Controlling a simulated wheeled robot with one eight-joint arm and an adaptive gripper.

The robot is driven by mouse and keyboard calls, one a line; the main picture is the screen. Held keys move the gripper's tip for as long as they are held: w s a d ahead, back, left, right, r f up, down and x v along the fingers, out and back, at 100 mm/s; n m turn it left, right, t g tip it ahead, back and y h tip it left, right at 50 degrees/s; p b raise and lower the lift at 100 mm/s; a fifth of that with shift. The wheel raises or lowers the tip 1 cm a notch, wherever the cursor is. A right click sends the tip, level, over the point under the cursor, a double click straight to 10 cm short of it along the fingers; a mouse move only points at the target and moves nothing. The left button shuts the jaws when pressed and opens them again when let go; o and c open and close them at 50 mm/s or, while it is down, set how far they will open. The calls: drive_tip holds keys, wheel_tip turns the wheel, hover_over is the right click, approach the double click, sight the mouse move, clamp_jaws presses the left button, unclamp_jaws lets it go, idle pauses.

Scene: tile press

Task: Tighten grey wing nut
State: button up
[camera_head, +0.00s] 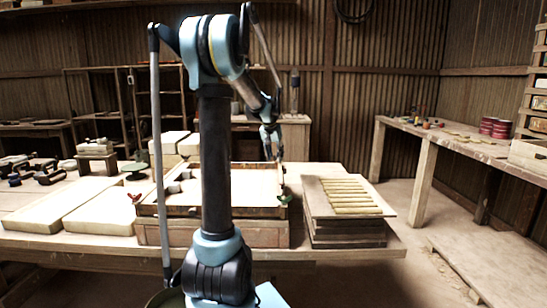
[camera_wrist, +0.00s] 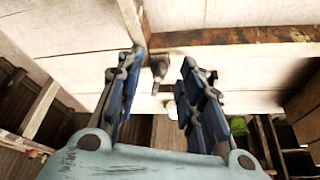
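The tile press (camera_head: 215,211) is a wooden frame around a pale panel on the bench. My gripper (camera_head: 277,158) is over its right side, pointing down. In the wrist view my gripper (camera_wrist: 157,82) is open, with its two blue-padded fingers apart. A small grey fitting (camera_wrist: 159,69), which looks like the grey wing nut, shows between the fingers by a wooden corner. I cannot tell whether the fingers touch it. A green wing nut (camera_head: 285,198) is at the press's right front corner, and a red one (camera_head: 135,197) at its left front corner.
Two grey fittings (camera_head: 178,181) show at the press's left side. A stack of boards with tan strips (camera_head: 350,195) stands to the right. Pale slabs (camera_head: 104,211) and clamps (camera_head: 38,172) lie to the left. A side bench (camera_head: 455,140) is at the right wall.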

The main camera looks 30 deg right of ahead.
clamp_jaws()
drive_tip(key=shift+m, duration=0.4)
drive_tip(key=m, duration=0.2)
drive_tip(key=m+g, duration=0.1)
drive_tip(key=m+g+h, duration=0.1)
drive_tip(key=m, duration=0.1)
drive_tip(key=shift+w+a+m, duration=0.1)
drive_tip(key=shift+w+m, duration=0.2)
drive_tip(key=shift+w, duration=0.05)
drive_tip(key=m+g, duration=0.2)
drive_tip(key=m, duration=0.2)
drive_tip(key=shift+w, duration=0.15)
drive_tip(key=shift+m+g+y, duration=0.3)
drive_tip(key=shift+m+g, duration=0.2)
drive_tip(key=shift+m, duration=1.1)
unclamp_jaws()
